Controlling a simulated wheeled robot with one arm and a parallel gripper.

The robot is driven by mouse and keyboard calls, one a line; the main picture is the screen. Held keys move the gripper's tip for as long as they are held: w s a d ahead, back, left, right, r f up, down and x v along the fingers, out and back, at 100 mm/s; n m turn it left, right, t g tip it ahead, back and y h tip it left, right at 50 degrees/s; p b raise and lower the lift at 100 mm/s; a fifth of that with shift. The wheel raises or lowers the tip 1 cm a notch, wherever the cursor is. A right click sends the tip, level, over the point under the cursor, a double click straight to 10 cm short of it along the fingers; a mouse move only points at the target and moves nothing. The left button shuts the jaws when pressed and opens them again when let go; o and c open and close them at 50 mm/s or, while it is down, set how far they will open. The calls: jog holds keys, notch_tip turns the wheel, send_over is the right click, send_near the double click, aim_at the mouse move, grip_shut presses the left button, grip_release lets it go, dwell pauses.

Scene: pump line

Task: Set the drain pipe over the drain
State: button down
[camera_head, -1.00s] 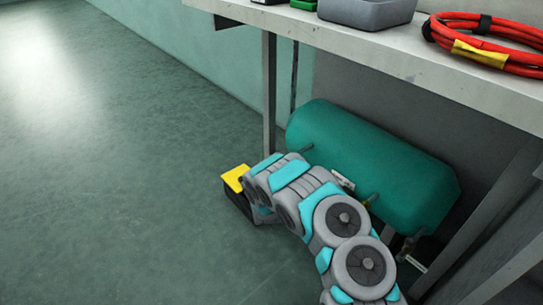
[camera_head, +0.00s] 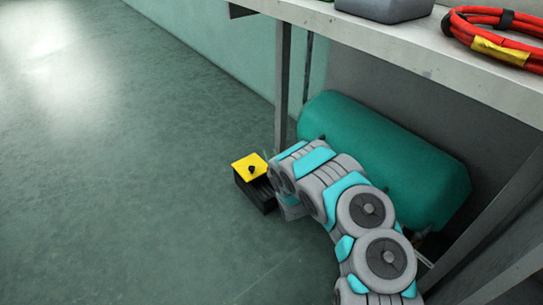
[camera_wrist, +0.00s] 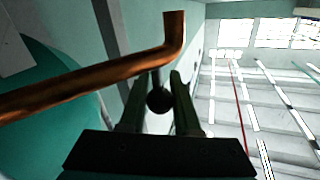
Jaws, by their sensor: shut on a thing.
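The drain pipe is a copper pipe (camera_wrist: 90,85) that crosses the wrist view on a slant, with its right end bent upward. A short thin stem joins it to a dark round knob (camera_wrist: 158,99). My gripper (camera_wrist: 158,92) is shut on this knob, with one dark green finger on each side. In the head view my arm reaches down beside the tank, and its links hide the pipe and the fingers. I cannot make out the drain for certain. A dark box with a yellow top (camera_head: 246,163) shows on the floor beside my arm's end.
A teal tank (camera_head: 395,160) lies under the bench (camera_head: 400,45), right of my arm. A bench leg (camera_head: 282,90) stands just behind my arm's end. A red hose coil (camera_head: 490,35) and a grey bin lie on top. The floor (camera_head: 120,200) on the left is clear.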

jog(key=c, duration=0.6)
grip_release()
jog(key=shift+p+v, duration=0.55)
jog(key=shift+v, duration=3.35)
